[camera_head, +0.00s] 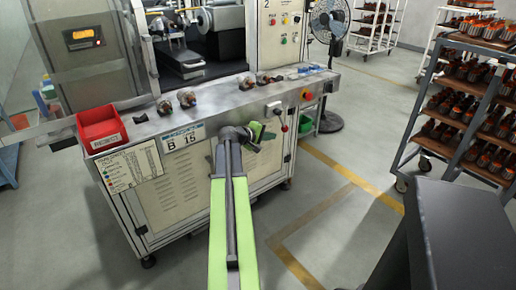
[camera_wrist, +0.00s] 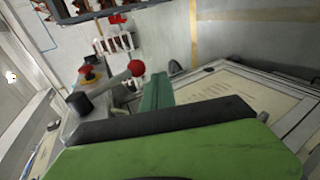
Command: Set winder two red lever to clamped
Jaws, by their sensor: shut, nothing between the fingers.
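The red lever shows in the wrist view as a red ball knob (camera_wrist: 136,67) on a grey rod from a dark round hub (camera_wrist: 79,103). In the head view, the lever's red knob (camera_head: 284,128) hangs below its hub at the right of the winder's front edge. The winder cabinet (camera_head: 252,45) bears a 2. My gripper (camera_head: 261,134) is shut and empty, in front of the cabinet, left of the knob. In the wrist view, its green fingers (camera_wrist: 157,90) are close beside the knob; I cannot tell whether they touch it.
A red stop button (camera_head: 306,95) sits on a yellow plate right of the lever. A red bin (camera_head: 101,128) and several armatures lie on the grey ledge (camera_head: 220,102). A fan (camera_head: 329,25) and loaded rack (camera_head: 463,105) stand to the right, with open floor between.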

